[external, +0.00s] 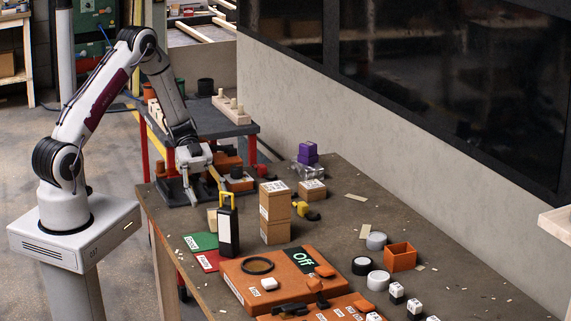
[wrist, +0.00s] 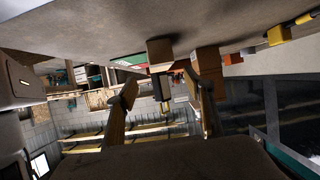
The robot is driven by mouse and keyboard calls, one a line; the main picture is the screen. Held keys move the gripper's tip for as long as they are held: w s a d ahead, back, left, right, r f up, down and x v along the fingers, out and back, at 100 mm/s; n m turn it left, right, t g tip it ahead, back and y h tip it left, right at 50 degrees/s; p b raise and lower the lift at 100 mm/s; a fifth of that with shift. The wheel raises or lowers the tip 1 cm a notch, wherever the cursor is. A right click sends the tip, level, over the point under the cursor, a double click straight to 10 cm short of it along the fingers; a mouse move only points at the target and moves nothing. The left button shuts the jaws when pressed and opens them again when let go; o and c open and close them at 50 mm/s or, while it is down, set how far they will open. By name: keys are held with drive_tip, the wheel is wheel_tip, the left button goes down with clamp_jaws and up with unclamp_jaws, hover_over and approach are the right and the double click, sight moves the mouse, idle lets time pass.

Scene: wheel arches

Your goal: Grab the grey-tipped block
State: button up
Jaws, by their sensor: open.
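I cannot make out a grey tip on any block, so which one is grey-tipped is unclear.
Stacked cardboard boxes (external: 274,212) stand just right of the case. Green (external: 203,241) and red cards lie in front. An orange panel (external: 270,275), round pucks (external: 376,240) and an orange bin (external: 400,256) occupy the right part.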

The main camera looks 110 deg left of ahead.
sight(214, 212)
drive_tip(key=shift+x, duration=2.6)
drive_tip(key=shift+a+f, duration=0.1)
drive_tip(key=shift+f, duration=0.05)
drive_tip(key=c, duration=1.3)
